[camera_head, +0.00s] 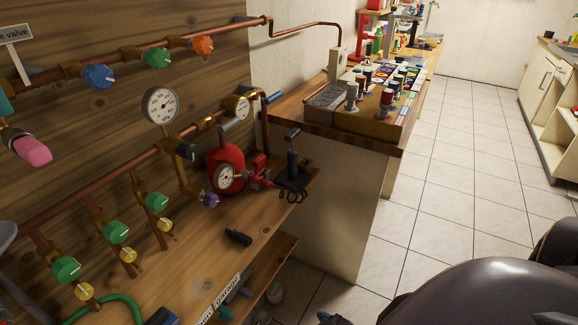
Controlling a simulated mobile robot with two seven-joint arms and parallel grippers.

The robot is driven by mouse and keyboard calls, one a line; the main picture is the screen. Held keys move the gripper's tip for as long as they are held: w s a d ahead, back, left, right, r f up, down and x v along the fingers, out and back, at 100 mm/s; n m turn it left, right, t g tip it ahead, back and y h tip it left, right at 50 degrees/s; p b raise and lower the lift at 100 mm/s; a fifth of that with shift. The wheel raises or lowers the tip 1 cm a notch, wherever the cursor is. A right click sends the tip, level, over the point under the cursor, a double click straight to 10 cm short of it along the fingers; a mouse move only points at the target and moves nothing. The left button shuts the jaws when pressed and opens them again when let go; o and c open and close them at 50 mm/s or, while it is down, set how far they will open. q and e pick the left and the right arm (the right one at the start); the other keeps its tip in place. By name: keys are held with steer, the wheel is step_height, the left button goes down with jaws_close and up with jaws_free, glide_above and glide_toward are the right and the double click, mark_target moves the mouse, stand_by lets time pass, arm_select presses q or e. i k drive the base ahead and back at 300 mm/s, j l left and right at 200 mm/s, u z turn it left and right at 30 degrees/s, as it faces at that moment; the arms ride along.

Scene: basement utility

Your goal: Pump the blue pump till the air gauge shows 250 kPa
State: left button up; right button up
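The blue pump (293,164) is a slim dark blue upright cylinder near the right end of the wooden workbench. Its dark T-shaped handle (292,135) stands just above the cylinder. A black hose (292,188) lies coiled at its foot. A round white dial gauge (223,178) sits at the front of a red tank (226,158), left of the pump. A larger dial gauge (160,105) stands on the copper pipe, and a smaller one (241,107) is further right. The needle readings are too small to tell. Neither gripper can be made out.
Copper pipes with colored valve knobs (157,202) run along the wooden wall. A small black object (238,237) lies on the workbench (190,265). A counter (385,140) with a crowded box stands behind the pump.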

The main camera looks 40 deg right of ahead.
mark_target(290, 137)
steer(key=i+l, duration=0.1)
steer(key=l, duration=1.05)
steer(key=i+l, duration=0.15)
steer(key=l, duration=0.4)
